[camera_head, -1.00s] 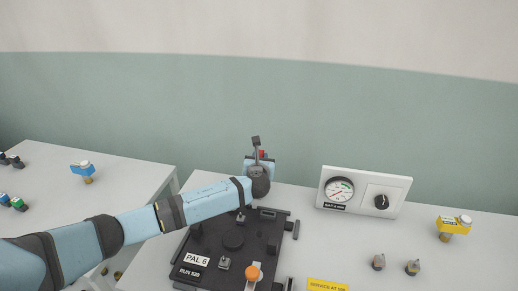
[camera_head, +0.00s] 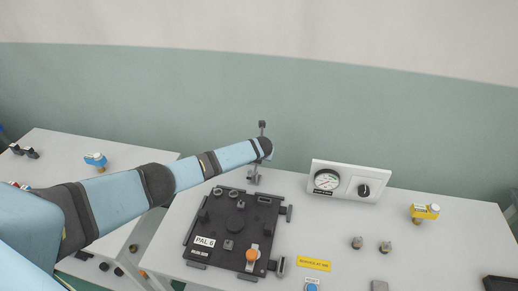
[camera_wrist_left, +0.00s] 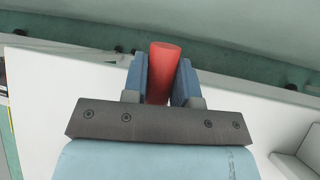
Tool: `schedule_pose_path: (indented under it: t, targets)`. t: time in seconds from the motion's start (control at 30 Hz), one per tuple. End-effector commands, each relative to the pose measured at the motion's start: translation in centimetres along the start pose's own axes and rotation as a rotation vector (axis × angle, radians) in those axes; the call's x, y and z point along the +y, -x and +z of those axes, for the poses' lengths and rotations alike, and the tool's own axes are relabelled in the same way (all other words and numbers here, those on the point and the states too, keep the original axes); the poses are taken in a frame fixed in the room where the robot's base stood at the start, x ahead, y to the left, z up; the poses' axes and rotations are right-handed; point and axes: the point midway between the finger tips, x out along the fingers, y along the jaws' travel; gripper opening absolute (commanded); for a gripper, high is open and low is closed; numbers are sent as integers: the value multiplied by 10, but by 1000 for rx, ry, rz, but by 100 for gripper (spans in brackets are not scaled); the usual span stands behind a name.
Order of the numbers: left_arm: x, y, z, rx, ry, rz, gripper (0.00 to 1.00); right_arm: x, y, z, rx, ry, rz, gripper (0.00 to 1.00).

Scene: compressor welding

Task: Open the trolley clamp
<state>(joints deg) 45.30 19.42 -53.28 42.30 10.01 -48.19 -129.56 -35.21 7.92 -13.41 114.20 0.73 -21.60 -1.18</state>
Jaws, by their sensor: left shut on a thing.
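My left gripper (camera_wrist_left: 161,68) is shut on a red cylindrical handle (camera_wrist_left: 163,78) in the left wrist view, with a blue finger on each side. In the head view my left arm reaches to the table's back edge, and its last dark link hides the gripper and the red handle. A dark upright post (camera_head: 262,128) shows above the arm end, and a small metal bracket (camera_head: 253,176) shows below it; these look like parts of the clamp, but its joint is hidden. My right gripper is not in view.
A black pallet plate (camera_head: 212,218) marked PAL 6 carries an orange-knobbed lever (camera_head: 252,254). A gauge panel (camera_head: 345,182) stands at the back right. Yellow (camera_head: 424,211) and blue (camera_head: 95,160) fittings stand to either side.

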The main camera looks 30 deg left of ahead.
Motion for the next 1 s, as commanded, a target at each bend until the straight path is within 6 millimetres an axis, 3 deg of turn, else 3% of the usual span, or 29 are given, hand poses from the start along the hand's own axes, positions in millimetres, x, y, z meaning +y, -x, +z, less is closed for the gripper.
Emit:
schedule_pose_path:
  t: [0.7,0.73,0.8,0.83,1.0]
  targets:
    - [-2,-8,-6,81,-16,-5,0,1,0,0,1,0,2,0]
    - [-2,-8,-6,81,-16,-5,31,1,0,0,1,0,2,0]
    - [-2,-8,-6,81,-16,-5,47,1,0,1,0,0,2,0]
    - [-2,-8,-6,80,-16,-5,52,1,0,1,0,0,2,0]
    - [-2,-7,-5,79,-15,-5,52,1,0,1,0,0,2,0]
